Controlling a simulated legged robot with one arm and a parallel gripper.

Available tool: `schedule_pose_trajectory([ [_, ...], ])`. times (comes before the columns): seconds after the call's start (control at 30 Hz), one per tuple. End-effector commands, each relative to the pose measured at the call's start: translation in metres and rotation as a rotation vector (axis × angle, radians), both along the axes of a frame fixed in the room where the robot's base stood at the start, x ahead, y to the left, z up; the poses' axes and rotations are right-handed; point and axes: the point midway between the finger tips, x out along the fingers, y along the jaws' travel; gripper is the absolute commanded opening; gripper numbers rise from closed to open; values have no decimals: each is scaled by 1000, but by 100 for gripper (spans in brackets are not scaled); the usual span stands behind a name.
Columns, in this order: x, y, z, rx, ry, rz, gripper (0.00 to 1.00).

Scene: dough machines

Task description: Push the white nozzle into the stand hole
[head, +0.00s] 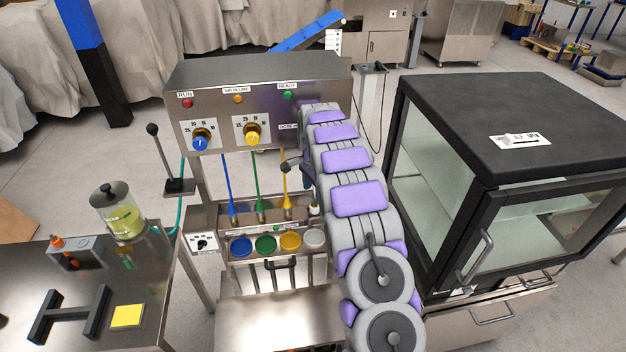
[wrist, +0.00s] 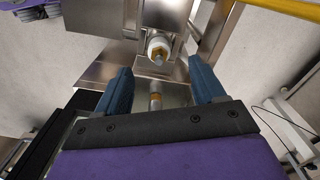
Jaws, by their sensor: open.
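The white nozzle (head: 314,208) is at the right end of the row of nozzles on the steel machine, beside my arm. In the wrist view the white nozzle (wrist: 158,46) has a brass-coloured tip and lies just beyond my fingertips, roughly centred between them. My gripper (wrist: 160,82) is open, its two blue fingers apart, with nothing held. A second brass-and-metal piece (wrist: 155,100) shows between the fingers; I cannot tell if it is a reflection. The stand hole itself is not clearly visible. My arm hides most of my gripper in the head view.
Blue (head: 240,246), green (head: 265,244), yellow (head: 290,241) and white (head: 314,238) round cups line the machine front below the nozzles. A glass-sided cabinet (head: 445,190) stands close on the right. A side table (head: 85,300) is at left.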

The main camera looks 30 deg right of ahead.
Motion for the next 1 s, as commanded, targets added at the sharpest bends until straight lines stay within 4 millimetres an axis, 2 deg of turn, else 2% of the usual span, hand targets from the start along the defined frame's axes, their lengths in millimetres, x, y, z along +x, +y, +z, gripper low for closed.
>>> schedule_pose_trajectory([
  [0.03,-2,0,-12,1,5,-1,69],
  [0.2,-1,0,-40,2,4,0,69],
  [0.4,-1,1,-60,1,4,0,69],
  [0.8,-1,0,-65,1,2,0,69],
  [1.0,-1,0,-65,1,2,0,51],
])
